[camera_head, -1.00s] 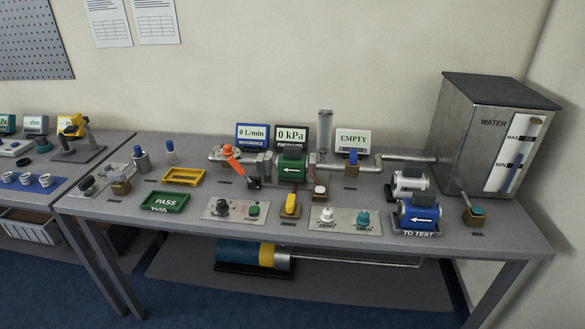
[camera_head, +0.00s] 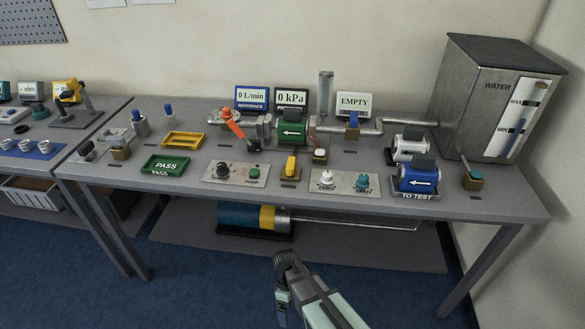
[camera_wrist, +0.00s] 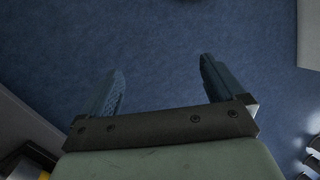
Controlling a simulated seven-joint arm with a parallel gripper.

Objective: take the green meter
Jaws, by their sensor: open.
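The green meter (camera_head: 291,132) with a white arrow pointing left sits in the pipe line at the middle of the table, between pipe fittings on both sides. A dark box sits on top of it. My gripper (camera_head: 281,302) is low in front of the table, well apart from the meter. In the wrist view my gripper (camera_wrist: 160,85) is open and empty, with blue carpet between its fingers. The meter does not show in the wrist view.
An orange-handled valve (camera_head: 232,126) stands left of the meter and a clear upright tube (camera_head: 325,95) right of it. A blue meter (camera_head: 418,178) sits on the TO TEST stand. A green PASS tray (camera_head: 166,166) lies at left. The water tank (camera_head: 480,95) stands at right.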

